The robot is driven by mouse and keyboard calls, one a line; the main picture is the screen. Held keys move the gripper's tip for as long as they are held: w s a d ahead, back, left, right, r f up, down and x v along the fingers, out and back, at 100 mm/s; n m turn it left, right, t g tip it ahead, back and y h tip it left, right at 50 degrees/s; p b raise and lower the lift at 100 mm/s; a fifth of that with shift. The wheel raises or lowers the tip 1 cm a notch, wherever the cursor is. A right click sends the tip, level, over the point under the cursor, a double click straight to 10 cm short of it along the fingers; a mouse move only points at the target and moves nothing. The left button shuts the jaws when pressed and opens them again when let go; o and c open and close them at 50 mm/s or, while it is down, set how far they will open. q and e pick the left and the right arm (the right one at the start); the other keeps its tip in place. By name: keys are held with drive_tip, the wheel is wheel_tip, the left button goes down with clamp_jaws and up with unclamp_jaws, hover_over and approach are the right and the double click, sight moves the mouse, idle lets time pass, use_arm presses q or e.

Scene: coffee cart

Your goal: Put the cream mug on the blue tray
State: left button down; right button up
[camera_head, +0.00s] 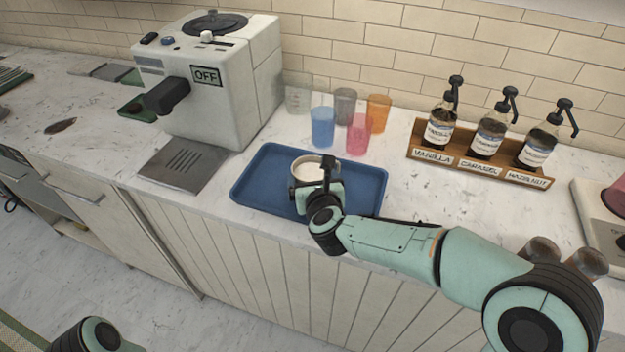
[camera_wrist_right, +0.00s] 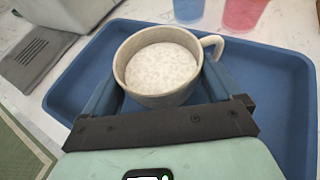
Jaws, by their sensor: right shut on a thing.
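The cream mug (camera_head: 306,167) is over the blue tray (camera_head: 258,179) in the head view, partly hidden by my right gripper (camera_head: 318,185). The right wrist view shows the mug (camera_wrist_right: 140,95) upright, with a pale speckled surface inside and its handle to the right. My right gripper (camera_wrist_right: 158,95) is shut on the mug, with one finger on each side. The tray (camera_wrist_right: 275,85) spreads around and under it. I cannot tell whether the mug's base touches the tray. My left gripper is out of view; only part of my left arm shows at the bottom left.
A white coffee machine (camera_head: 215,85) stands left of the tray. Several coloured cups, including a blue cup (camera_head: 323,127) and a pink cup (camera_head: 358,134), stand behind it. A wooden rack (camera_head: 480,165) with syrup bottles is at the right. Counter between tray and rack is clear.

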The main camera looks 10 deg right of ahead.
drive_tip(key=shift+f+b, duration=0.15)
drive_tip(key=shift+b, duration=0.15)
drive_tip(key=o, duration=1.1)
drive_tip(key=shift+s+r+p, duration=0.2)
drive_tip(key=shift+r+p, duration=0.15)
drive_tip(key=shift+r, duration=0.05)
drive_tip(key=v, duration=1.1)
drive_tip(key=shift+s, duration=0.25)
